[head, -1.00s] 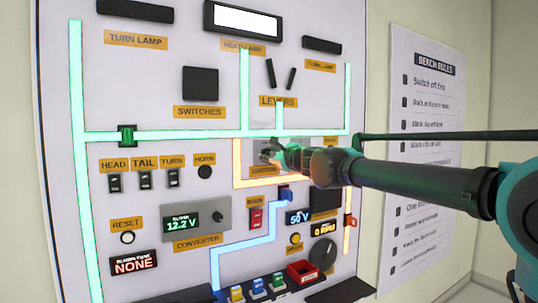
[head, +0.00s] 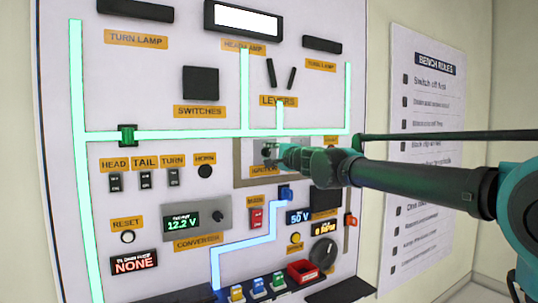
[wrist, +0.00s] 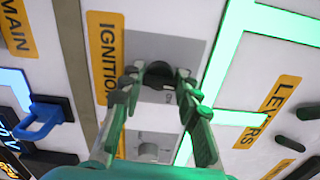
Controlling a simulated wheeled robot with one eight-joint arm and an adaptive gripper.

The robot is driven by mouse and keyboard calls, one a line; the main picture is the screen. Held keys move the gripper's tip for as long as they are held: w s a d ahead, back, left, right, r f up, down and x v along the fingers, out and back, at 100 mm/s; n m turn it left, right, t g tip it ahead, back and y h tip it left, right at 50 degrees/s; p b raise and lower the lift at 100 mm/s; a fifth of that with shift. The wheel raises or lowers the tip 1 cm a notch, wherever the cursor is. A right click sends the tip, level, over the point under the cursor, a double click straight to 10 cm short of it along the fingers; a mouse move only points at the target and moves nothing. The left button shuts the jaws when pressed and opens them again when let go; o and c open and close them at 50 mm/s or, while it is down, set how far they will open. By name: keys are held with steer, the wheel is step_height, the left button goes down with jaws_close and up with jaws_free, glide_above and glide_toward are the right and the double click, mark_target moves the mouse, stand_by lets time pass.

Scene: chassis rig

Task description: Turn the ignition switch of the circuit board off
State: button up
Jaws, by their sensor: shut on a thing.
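The ignition switch is a black knob (wrist: 158,73) on a grey plate beside the orange IGNITION label (wrist: 106,58) in the wrist view. My gripper (wrist: 157,84) has its green fingers on both sides of the knob and is shut on it. In the head view my gripper (head: 272,152) reaches in from the right to the middle of the circuit board (head: 60,110) and hides most of the switch. The track around the ignition (head: 238,165) is dull and unlit.
The green tracks (head: 200,135) and the blue track (head: 250,240) are lit. The converter (head: 196,217) reads 12.2 V. A blue clip (wrist: 40,120) stands out from the board near my gripper. A horizontal bar (head: 440,136) runs above my arm.

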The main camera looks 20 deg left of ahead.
steer(key=shift+n, duration=0.6)
steer(key=o, duration=1.1)
steer(key=shift+s, duration=0.1)
steer(key=v, duration=1.2)
